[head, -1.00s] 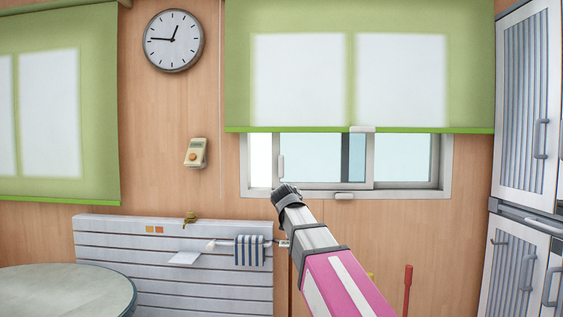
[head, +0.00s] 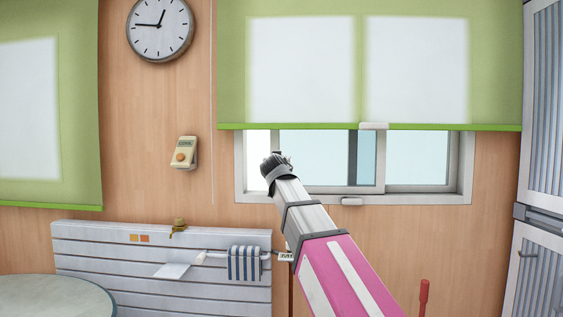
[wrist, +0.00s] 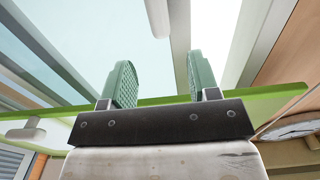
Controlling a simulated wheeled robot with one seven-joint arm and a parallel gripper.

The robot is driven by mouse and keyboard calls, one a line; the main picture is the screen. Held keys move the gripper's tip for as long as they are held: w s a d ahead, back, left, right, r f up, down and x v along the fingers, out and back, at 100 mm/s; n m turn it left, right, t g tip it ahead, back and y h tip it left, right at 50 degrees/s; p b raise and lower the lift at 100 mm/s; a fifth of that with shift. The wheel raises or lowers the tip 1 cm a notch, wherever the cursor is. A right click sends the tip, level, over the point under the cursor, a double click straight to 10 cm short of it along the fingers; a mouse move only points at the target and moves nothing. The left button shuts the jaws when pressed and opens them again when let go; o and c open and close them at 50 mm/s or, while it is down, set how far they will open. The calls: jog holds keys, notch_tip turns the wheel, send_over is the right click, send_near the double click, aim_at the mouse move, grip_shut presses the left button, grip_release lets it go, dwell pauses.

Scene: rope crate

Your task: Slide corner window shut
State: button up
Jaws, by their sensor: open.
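The corner window (head: 463,160) is a low sliding window below a green blind. A bright gap (head: 258,145) shows between its left jamb and the sliding pane (head: 320,145). My gripper (head: 276,160) is in front of the pane's left edge and hides the handle there. In the wrist view, which appears upside down, my gripper (wrist: 160,68) is open, its green pads apart with nothing between them. A pale handle (wrist: 157,18) lies ahead, within the span of the two fingertips, beside the pane's grey edge bar (wrist: 181,30). I see no contact.
The green blind (head: 230,70) hangs over the window's upper part, with a white pull (head: 373,126) on its hem. A radiator (head: 120,255) with a striped towel (head: 243,263) stands below left. A tall cabinet (head: 545,90) is at right.

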jog(key=w, duration=1.1)
jog(key=shift+d, duration=0.2)
jog(key=shift+s, duration=0.1)
